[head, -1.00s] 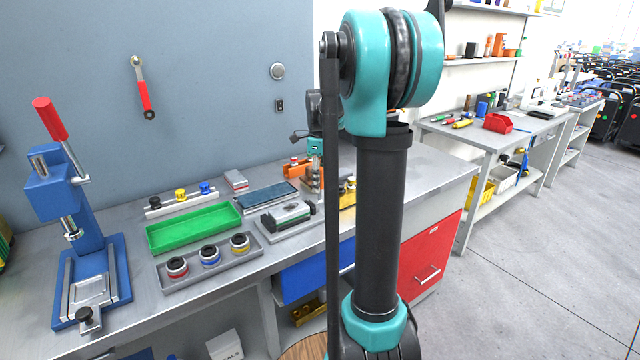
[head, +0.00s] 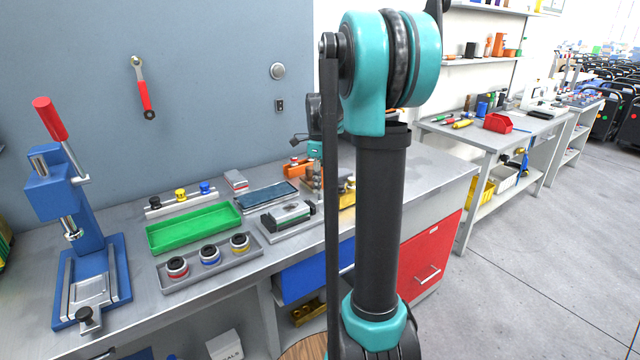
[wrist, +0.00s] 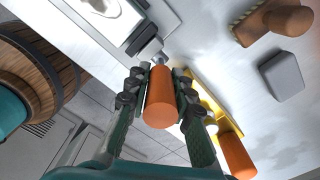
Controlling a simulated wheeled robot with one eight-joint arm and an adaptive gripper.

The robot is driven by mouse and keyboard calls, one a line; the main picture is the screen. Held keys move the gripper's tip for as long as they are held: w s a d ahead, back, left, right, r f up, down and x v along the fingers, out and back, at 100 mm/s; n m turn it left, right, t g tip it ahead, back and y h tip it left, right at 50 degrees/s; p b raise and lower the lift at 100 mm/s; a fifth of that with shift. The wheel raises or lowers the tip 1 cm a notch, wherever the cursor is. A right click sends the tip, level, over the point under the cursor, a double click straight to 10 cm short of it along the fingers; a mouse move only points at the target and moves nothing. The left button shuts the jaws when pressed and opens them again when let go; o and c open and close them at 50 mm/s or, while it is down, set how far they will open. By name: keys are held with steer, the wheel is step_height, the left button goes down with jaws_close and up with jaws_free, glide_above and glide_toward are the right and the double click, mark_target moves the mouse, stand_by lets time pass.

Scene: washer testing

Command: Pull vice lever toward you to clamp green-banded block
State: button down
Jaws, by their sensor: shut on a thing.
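The vice (head: 284,226) stands on the bench in the head view, left of my upright arm link. A block with a green band (head: 291,211) appears to sit between its jaws; whether the jaws touch it is too small to tell. In the wrist view, my gripper (wrist: 159,82) is shut on an orange cylindrical handle (wrist: 161,100), one finger on each side. A grey knuckle (wrist: 149,51) lies at the handle's far end, beside the pale vice body (wrist: 116,18); I take this as the vice lever. In the head view my arm hides most of the lever area.
A green tray (head: 194,229), a grey rack with several banded rings (head: 255,253) and a blue press (head: 92,245) stand to the left. In the wrist view, a second orange handle (wrist: 236,156) and a grey block (wrist: 278,77) lie close to the right of my gripper.

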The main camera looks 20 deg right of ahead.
steer(key=shift+s, duration=0.1)
steer(key=s+t+y, duration=0.1)
steer(key=t, duration=0.2)
steer(key=s+d+f+t+y, duration=0.1)
steer(key=s+t, duration=0.1)
steer(key=t, duration=0.1)
steer(key=s+f+t, duration=0.1)
steer(key=s+t, duration=0.1)
steer(key=shift+d+f+t+y, duration=0.25)
steer(key=shift+d+t+y, duration=0.15)
steer(key=shift+s+d+f+t+y, duration=0.1)
steer(key=shift+s+f+t+y, duration=0.25)
steer(key=shift+t, duration=0.3)
steer(key=shift+s+f+t+y, duration=0.15)
steer(key=shift+f+t, duration=0.25)
steer(key=shift+t, duration=0.25)
steer(key=shift+s, duration=0.1)
steer(key=c, duration=1.3)
jaws_free()
